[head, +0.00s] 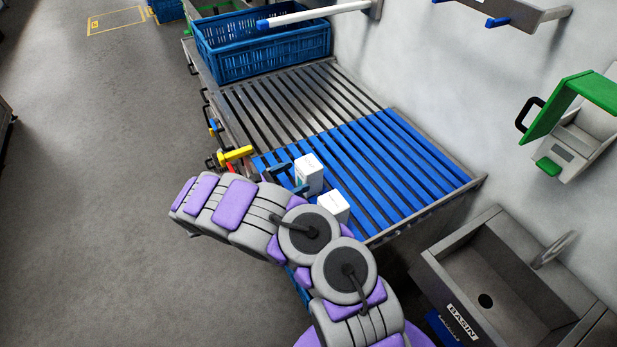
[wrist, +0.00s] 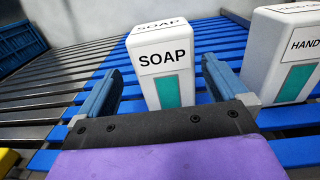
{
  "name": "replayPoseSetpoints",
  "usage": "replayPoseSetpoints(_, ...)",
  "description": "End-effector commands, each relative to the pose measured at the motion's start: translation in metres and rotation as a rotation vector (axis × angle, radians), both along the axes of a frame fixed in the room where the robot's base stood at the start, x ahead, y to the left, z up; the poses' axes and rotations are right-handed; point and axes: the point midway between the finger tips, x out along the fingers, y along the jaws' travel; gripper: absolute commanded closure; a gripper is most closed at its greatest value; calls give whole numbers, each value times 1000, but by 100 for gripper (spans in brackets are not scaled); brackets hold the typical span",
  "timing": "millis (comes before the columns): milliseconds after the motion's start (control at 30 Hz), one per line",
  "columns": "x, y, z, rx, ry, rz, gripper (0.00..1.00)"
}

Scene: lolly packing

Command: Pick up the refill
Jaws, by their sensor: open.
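A white box labelled SOAP, the refill (wrist: 161,62), stands upright on the blue slats in the wrist view, with a teal strip on its front. My gripper (wrist: 160,85) is open, its two blue fingers on either side of the box's lower part in the picture; whether they touch it I cannot tell. A second white box, labelled HAND (wrist: 283,55), stands to the right, just outside the right finger. In the head view, both white boxes stand near the slatted table's front edge, one box (head: 309,173) behind the other box (head: 333,207). My gripper (head: 292,174) is beside the farther box.
The slatted table (head: 420,170) has a blue part and a grey part, mostly clear. A blue crate (head: 262,50) stands at its far end. A yellow handle (head: 235,154) is at the table's left edge. A basin (head: 490,275) is at lower right.

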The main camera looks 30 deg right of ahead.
Motion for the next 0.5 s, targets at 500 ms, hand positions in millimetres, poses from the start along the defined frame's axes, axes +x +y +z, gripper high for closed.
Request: replayPoseSetpoints(500, 0, -48, -5, 0, 0, -2, 0)
